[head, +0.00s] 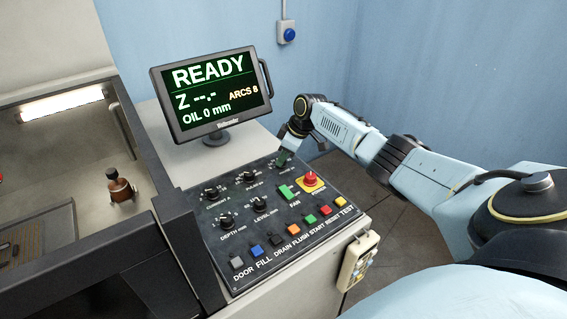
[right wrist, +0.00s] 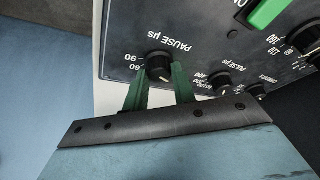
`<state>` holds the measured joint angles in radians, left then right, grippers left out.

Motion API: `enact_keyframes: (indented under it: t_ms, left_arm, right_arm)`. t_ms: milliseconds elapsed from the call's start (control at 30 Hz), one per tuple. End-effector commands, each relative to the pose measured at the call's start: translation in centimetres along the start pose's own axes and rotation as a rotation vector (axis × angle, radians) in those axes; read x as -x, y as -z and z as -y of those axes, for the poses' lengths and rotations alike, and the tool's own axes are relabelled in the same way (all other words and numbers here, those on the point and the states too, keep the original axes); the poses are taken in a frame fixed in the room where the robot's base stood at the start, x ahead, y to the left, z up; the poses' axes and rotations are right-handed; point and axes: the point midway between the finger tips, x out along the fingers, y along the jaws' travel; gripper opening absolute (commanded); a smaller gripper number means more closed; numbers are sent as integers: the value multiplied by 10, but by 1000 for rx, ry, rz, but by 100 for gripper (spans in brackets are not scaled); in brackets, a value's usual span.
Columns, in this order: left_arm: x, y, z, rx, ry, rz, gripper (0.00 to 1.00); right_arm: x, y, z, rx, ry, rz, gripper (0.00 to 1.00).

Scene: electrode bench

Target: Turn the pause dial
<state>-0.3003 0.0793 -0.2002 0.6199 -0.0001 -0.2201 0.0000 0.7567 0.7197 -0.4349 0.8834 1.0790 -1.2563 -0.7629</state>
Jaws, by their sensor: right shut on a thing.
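The pause dial (right wrist: 159,66) is a black ridged knob on the dark control panel (right wrist: 210,40). In the right wrist view it sits under the label PAUSE µs, with the marks 60 and 90 beside it. The two green fingers of my right gripper (right wrist: 160,76) stand one on each side of the dial, shut on it. In the head view my right gripper (head: 284,157) is at the panel's far right corner and largely hides the dial. Where the dial's pointer stands cannot be read. My left gripper is not in view.
The pulse dial (head: 249,176) is close to the gripper. A red emergency button (head: 310,179) and green switch (head: 286,192) are nearer. A monitor (head: 212,92) reading READY stands behind the panel. A hand pendant (head: 357,260) hangs at its right side.

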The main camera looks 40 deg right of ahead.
Motion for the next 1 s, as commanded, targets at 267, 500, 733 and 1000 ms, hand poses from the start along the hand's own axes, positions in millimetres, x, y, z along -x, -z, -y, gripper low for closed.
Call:
enact_keyframes:
  t_ms: [267, 500, 733, 1000]
  left_arm:
    - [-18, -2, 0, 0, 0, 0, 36]
    - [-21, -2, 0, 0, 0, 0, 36]
    - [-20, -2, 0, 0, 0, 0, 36]
    - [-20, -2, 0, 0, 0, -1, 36]
  right_arm:
    - [-2, -1, -1, 105, 44, 3, 3]
    - [-1, -1, -1, 135, 57, 5, 3]
    - [-1, -1, 0, 137, 58, 5, 3]
    - [-1, -1, 0, 136, 57, 4, 44]
